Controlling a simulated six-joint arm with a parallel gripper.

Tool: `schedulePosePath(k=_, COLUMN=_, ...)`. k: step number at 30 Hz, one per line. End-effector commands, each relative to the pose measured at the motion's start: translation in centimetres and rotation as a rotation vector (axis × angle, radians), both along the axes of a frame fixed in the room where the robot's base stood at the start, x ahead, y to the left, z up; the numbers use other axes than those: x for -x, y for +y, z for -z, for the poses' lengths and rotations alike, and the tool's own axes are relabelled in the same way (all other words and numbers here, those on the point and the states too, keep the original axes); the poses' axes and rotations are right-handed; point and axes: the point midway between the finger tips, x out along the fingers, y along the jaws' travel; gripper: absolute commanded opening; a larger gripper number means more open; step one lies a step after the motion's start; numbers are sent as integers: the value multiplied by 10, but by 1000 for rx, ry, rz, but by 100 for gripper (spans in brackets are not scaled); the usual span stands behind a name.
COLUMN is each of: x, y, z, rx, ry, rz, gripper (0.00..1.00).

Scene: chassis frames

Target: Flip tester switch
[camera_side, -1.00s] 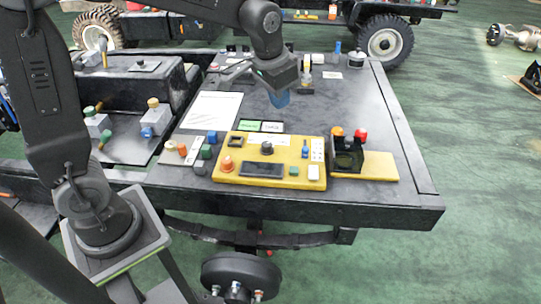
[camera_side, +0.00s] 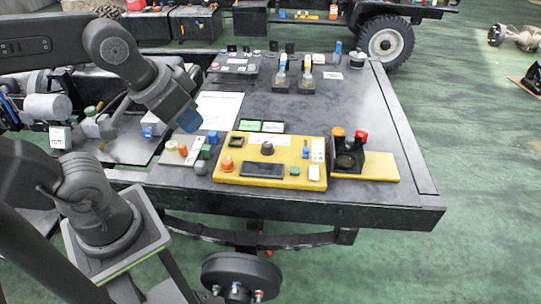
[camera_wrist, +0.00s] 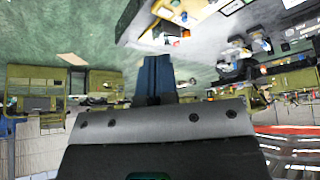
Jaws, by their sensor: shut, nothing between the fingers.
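A yellow tester panel (camera_side: 228,172) lies near the front edge of the black bench. It carries a small blue toggle switch (camera_side: 305,149), a black knob (camera_side: 267,148), an orange button (camera_side: 227,164) and a dark display (camera_side: 262,170). I cannot tell the toggle's exact position. My gripper (camera_side: 188,122) is above the bench, left of the panel and apart from it. Its blue fingers are together and empty; they also show in the wrist view (camera_wrist: 156,78). The wrist view is tilted, and the panel's switch is not clear in it.
Small coloured blocks (camera_side: 205,152) sit left of the panel, near a white sheet (camera_side: 218,106). A black stand with red and orange knobs (camera_side: 348,148) is at its right. The bench's middle is clear.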

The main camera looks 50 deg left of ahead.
Motion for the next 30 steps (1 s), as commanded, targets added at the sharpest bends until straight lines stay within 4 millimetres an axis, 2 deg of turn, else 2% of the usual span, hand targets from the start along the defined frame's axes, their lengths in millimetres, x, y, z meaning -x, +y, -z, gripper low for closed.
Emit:
schedulePosePath(k=5, x=-7, y=0, z=-4, rx=17, ry=8, rz=-32, gripper=0)
schedulePosePath(k=8, x=-20, y=0, z=-9, rx=56, ry=29, rz=-109, gripper=0)
schedulePosePath(k=11, x=-43, y=1, z=-17, rx=114, ry=59, rz=-232, gripper=0)
schedulePosePath(k=15, x=-82, y=1, z=-24, rx=204, ry=105, rz=-441, gripper=0)
schedulePosePath(k=20, x=-129, y=2, z=-22, rx=296, ry=155, rz=-689, gripper=0)
schedulePosePath(k=26, x=-189, y=4, z=-6, rx=394, ry=207, rz=-1007, gripper=0)
schedulePosePath(k=30, x=-230, y=5, z=15, rx=450, ry=235, rz=-1233, gripper=0)
